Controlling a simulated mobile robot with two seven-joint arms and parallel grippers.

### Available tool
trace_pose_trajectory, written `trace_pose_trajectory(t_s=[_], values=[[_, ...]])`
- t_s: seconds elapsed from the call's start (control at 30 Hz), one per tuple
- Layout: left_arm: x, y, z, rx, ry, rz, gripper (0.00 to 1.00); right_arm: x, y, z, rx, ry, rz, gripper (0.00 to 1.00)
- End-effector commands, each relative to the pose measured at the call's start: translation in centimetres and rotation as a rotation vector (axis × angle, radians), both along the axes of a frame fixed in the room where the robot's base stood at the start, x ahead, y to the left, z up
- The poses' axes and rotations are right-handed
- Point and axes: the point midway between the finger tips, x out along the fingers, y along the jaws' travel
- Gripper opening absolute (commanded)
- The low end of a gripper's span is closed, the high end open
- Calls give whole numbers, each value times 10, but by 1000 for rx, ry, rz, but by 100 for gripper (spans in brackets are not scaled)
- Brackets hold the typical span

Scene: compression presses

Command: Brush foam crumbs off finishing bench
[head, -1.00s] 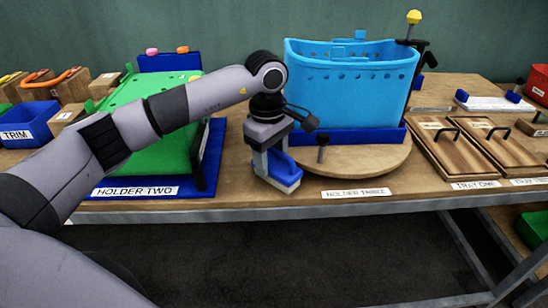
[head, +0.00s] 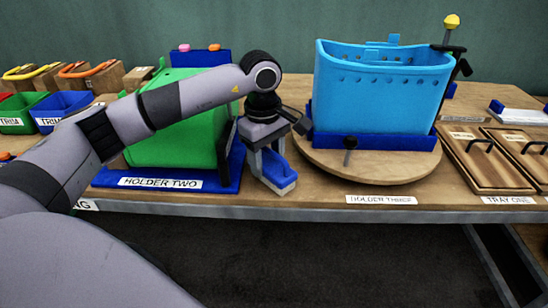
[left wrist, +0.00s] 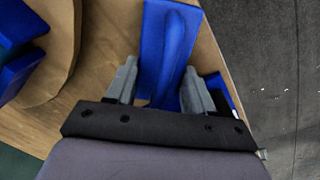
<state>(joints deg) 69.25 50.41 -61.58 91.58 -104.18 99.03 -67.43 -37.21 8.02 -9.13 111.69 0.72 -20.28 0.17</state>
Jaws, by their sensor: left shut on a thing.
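My left gripper (head: 268,152) is shut on a blue brush (head: 278,178), low over the front of the wooden bench (head: 310,196), between holder two and holder three. In the left wrist view the brush's blue handle (left wrist: 174,45) runs between the two grey fingers. The brush has a pale lower edge; I cannot tell whether it touches the wood. No foam crumbs can be made out on the bench. My right gripper is not in view.
Left of the brush stands holder two's blue base (head: 222,186) with a green tub (head: 180,140). To the right, a light blue tub (head: 380,95) stands on a round wooden turntable (head: 400,172). Wooden trays (head: 478,165) lie farther right. A narrow bare strip runs along the front edge.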

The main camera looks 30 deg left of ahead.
Motion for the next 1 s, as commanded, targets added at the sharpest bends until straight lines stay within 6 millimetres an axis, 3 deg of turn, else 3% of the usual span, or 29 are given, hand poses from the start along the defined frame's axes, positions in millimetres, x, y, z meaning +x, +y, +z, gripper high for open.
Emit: trace_pose_trajectory(t_s=[0.33, 0.83, 1.0], values=[[-2, 2, 0, 7, 14, 1, 28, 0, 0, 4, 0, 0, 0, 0], [-1, 0, 53, 2, 6, 0, 28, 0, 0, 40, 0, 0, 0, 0], [-1, 0, 59, 3, 7, 0, 28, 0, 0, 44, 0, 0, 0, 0]])
